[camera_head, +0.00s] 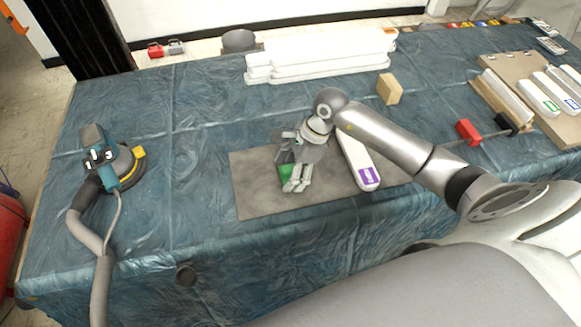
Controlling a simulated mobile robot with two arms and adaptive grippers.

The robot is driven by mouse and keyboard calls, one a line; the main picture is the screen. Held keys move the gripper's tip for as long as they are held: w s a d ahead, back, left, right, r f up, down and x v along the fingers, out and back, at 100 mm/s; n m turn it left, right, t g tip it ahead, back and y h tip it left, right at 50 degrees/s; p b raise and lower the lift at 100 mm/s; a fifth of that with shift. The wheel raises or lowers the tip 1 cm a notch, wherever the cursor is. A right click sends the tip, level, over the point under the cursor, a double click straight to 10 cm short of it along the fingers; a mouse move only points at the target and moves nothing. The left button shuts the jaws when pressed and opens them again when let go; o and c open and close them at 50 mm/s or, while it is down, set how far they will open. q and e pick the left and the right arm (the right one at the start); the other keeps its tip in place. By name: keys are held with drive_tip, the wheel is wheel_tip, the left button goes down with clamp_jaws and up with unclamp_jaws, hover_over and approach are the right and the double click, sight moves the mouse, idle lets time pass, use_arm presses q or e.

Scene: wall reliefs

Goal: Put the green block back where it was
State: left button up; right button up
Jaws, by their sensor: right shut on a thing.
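The green block (285,172) is at the left part of the grey mat (250,203) on the blue-covered table. My right gripper (293,180) points down and is shut on the green block. Its fingers hide much of the block, and I cannot tell whether the block touches the mat. A white piece with a purple label (360,168) lies on the mat just right of the gripper. My left gripper is not in view.
A sander with a hose (122,165) lies at the left. White bars (320,62) are stacked at the back, with a wooden block (389,88) near them. A red-and-black clamp (468,132) lies to the right, before a board (510,70) holding labelled white pieces. The table between sander and mat is clear.

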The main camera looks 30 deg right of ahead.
drive_tip(key=shift+f, duration=0.25)
drive_tip(key=o, duration=0.5)
drive_tip(key=shift+b, duration=0.3)
drive_tip(key=shift+c, duration=0.2)
drive_tip(key=o, duration=0.4)
drive_tip(key=shift+o, duration=0.2)
drive_tip(key=shift+r+p, duration=0.2)
drive_tip(key=shift+p, duration=0.1)
drive_tip(key=shift+d+r, duration=0.2)
drive_tip(key=shift+r, duration=0.1)
drive_tip(key=b+v, duration=0.2)
drive_tip(key=v, duration=0.9)
drive_tip(key=shift+d+r, duration=0.1)
